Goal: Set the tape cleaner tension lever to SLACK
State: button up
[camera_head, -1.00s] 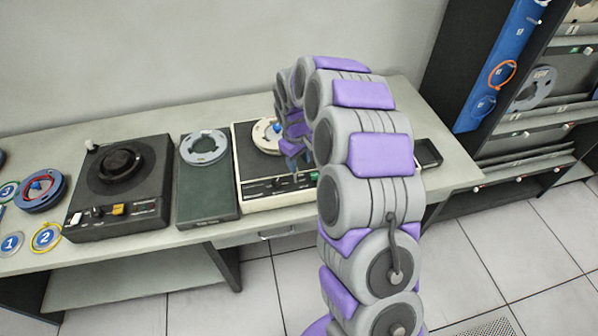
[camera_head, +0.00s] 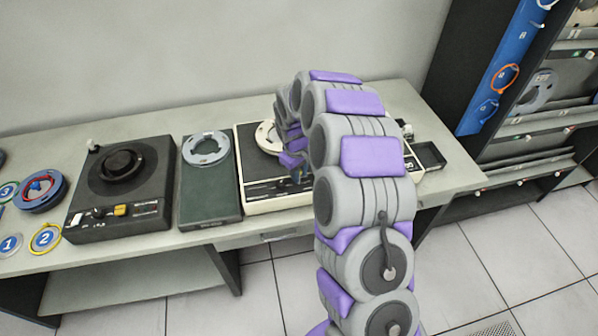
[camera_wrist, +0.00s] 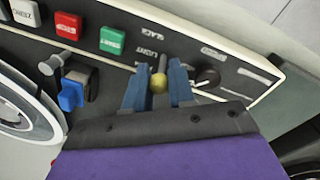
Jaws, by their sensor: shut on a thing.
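The tape cleaner is the cream-edged machine with a black front panel (camera_head: 262,192) on the bench, partly hidden by my arm. In the wrist view its tension lever (camera_wrist: 159,82) is a short metal stem with a brass ball end. My gripper (camera_wrist: 160,88) has its two blue fingers shut on the lever, one on each side of the ball. The SLACK label (camera_wrist: 153,31) and another label that seems to read LIGHT (camera_wrist: 149,54) are on the panel beyond the stem. In the head view my gripper (camera_head: 297,172) is at the machine's front panel, its fingertips hard to make out.
Beside the lever are a black knob (camera_wrist: 208,77), a green button (camera_wrist: 112,40), a red button (camera_wrist: 67,25) and a blue-tipped control (camera_wrist: 71,95). A dark green unit (camera_head: 209,188) and a black turntable-like machine (camera_head: 120,190) stand to the left.

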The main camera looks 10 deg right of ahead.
jog(key=shift+a, duration=0.15)
grip_shut()
jog(key=shift+s, duration=0.1)
jog(key=shift+s+f+t, duration=0.1)
jog(key=shift+s+t, duration=0.4)
jog(key=shift+t, duration=0.6)
jog(key=shift+s+d+f+t+b, duration=0.2)
jog(key=shift+s+t+b, duration=0.5)
jog(key=shift+t, duration=0.5)
jog(key=o, duration=0.6)
grip_release()
jog(key=shift+c, duration=0.2)
jog(key=shift+w, duration=0.1)
